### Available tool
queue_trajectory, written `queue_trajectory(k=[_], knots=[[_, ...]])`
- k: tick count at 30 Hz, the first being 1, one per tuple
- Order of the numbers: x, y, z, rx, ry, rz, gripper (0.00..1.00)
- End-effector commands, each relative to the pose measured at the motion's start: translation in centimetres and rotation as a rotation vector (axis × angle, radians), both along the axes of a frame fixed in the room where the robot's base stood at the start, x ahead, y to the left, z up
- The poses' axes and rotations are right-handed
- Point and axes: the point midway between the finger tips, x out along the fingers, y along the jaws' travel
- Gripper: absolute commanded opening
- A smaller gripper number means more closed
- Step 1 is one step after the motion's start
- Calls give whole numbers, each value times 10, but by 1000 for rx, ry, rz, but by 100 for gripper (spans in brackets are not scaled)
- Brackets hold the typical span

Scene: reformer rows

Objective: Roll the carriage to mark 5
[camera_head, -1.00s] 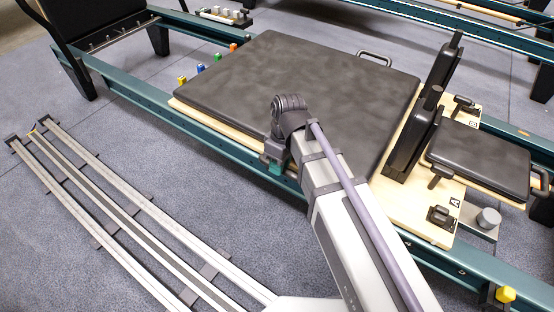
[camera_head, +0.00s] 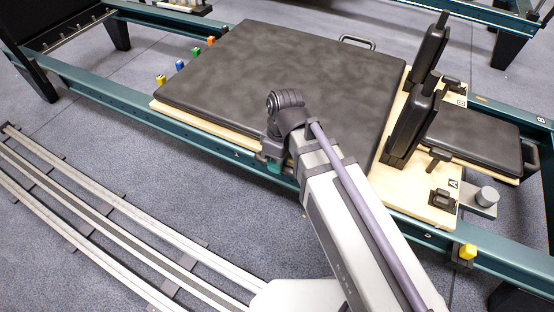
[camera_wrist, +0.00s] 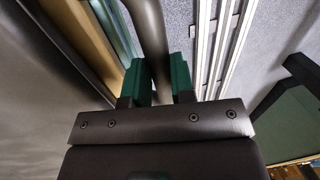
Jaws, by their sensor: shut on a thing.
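The carriage (camera_head: 300,75) is a wide black padded platform on a pale wooden base, riding on the teal rails (camera_head: 215,145) of the reformer. Black shoulder rests (camera_head: 412,122) stand at its right end. My gripper (camera_head: 273,164) is at the carriage's near long side. In the wrist view my gripper's green fingers (camera_wrist: 159,78) are shut on a dark round bar (camera_wrist: 150,28) beside the wooden edge, which appears to be the carriage's near handle. The arm hides that handle in the head view; a matching handle (camera_head: 357,41) shows on the far side. Small marks on the near rail are not readable.
A yellow knob (camera_head: 467,252) sits on the near rail at the right. A black headrest pad (camera_head: 472,140) lies beyond the shoulder rests. Colored pegs (camera_head: 180,65) line the carriage's left end. Pale floor tracks (camera_head: 110,215) run along the near side. The rails left of the carriage look clear.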

Motion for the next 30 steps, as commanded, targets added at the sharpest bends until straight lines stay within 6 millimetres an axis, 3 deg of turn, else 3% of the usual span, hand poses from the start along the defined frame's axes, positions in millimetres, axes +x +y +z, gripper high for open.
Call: queue_trajectory(k=[3, 4, 12, 22, 30], knots=[[0, 0, 0, 0, 1, 0, 0], [0, 0, 0, 0, 1, 0, 24], [0, 0, 0, 0, 0, 0, 48], [1, 0, 10, 0, 0, 0, 48], [11, -5, 72, 0, 0, 0, 48]])
